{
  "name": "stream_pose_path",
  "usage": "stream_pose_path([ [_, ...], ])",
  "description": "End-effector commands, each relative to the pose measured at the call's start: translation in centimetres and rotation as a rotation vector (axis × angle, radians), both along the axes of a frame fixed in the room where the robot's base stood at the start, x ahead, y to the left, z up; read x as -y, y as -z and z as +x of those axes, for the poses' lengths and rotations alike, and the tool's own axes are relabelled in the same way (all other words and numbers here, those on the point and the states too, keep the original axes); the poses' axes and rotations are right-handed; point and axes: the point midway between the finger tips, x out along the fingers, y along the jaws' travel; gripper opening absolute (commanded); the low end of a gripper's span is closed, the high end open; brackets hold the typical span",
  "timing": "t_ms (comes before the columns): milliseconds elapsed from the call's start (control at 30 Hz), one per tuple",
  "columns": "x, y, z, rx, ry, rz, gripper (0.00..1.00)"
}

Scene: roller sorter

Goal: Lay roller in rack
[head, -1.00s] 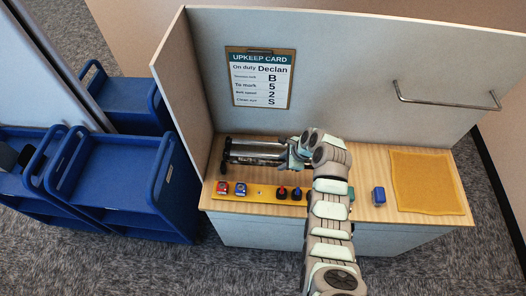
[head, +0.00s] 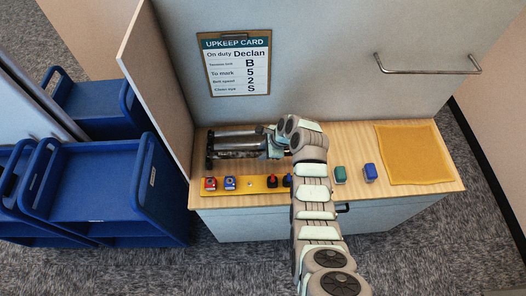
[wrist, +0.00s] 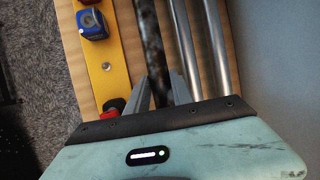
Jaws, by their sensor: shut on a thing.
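My gripper (head: 268,146) is at the right end of the roller rack (head: 210,151), on the left part of the wooden bench. In the wrist view my gripper (wrist: 160,88) has its two fingers on either side of a dark, mottled roller (wrist: 153,45) and is shut on it. The roller runs lengthwise, parallel to two bright silver bars or rollers (wrist: 214,45) on its right. Its near end is hidden by my gripper. I cannot tell whether it rests in the rack or is held just above it.
A yellow strip (head: 262,183) at the bench front holds red and blue blocks and knobs. A yellow mat (head: 415,155) lies far right. An upkeep card (head: 236,64) hangs behind; blue carts (head: 85,190) stand left.

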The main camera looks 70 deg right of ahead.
Motion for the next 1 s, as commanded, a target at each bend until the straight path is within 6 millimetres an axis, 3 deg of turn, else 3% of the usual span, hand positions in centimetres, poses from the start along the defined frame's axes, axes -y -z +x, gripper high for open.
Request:
stream_pose_path([
  [1000,0.01,1.12,0.17,0.002,0.000,-0.002,0.00],
])
